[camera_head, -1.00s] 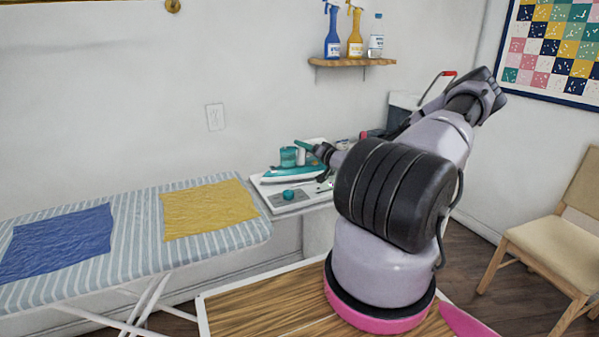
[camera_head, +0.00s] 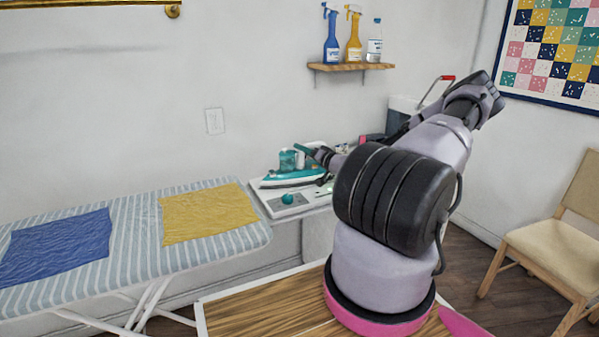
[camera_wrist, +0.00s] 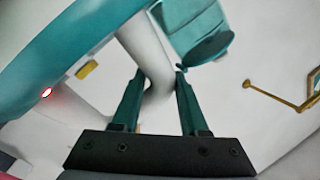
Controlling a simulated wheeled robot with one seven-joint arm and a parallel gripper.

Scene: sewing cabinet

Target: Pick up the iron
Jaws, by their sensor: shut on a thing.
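The teal and white iron (camera_head: 291,179) is at the white station on the right end of the ironing board. My gripper (camera_head: 303,150) reaches it from the right, at its upper part. In the wrist view, my gripper's two teal fingers (camera_wrist: 160,78) stand on either side of the iron's white handle (camera_wrist: 146,45) and are shut on it. The iron's teal body (camera_wrist: 60,55) fills the upper left there. I cannot tell whether the iron is clear of the station.
The white station (camera_head: 310,200) has a teal knob (camera_head: 287,198). The striped ironing board (camera_head: 130,225) bears a blue cloth (camera_head: 55,248) and a yellow cloth (camera_head: 208,213). A shelf (camera_head: 350,66) with bottles is on the wall above. A chair (camera_head: 550,245) stands at right.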

